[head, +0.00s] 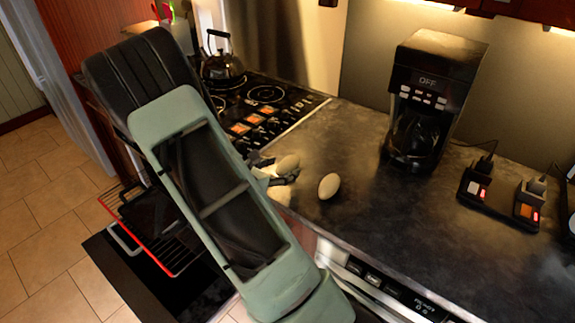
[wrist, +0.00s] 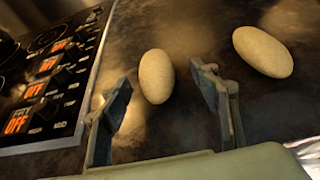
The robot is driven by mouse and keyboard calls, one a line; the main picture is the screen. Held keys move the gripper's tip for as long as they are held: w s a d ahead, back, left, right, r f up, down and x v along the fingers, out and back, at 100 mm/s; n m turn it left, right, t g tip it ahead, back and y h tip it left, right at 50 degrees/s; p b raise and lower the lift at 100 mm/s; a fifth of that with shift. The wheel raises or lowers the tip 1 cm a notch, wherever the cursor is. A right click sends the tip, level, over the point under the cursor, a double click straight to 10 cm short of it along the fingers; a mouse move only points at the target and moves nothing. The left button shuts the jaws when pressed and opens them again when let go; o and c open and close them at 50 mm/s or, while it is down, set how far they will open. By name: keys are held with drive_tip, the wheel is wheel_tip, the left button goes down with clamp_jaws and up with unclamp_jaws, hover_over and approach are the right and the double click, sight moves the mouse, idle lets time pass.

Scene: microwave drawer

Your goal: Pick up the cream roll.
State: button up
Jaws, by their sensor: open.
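Two smooth, pale tan oval things that look like rolls lie on the dark counter, and I cannot tell by look which is the cream roll. The nearer roll (wrist: 156,76) lies between and just ahead of my open fingertips in the wrist view; it shows partly in the head view (head: 288,163). The other roll (wrist: 263,51) lies to the right, outside the fingers, and is whole in the head view (head: 329,186). My gripper (wrist: 160,88) is open and empty, low at the counter. In the head view my gripper (head: 274,172) is partly hidden by my arm.
The stove top (head: 262,105) with orange displays and a kettle (head: 221,66) is to the left. A coffee maker (head: 431,95) stands at the back, with plugged-in power blocks (head: 489,200) to its right. The counter (head: 385,240) right of the rolls is clear.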

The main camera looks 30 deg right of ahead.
sight(283, 165)
drive_tip(key=x, duration=0.5)
drive_tip(key=shift+w+a+f+p, duration=0.15)
drive_tip(key=shift+w+p, duration=0.1)
drive_tip(key=shift+p, duration=0.15)
drive_tip(key=c, duration=1.2)
drive_tip(key=shift+c, duration=0.2)
drive_tip(key=shift+r, duration=0.2)
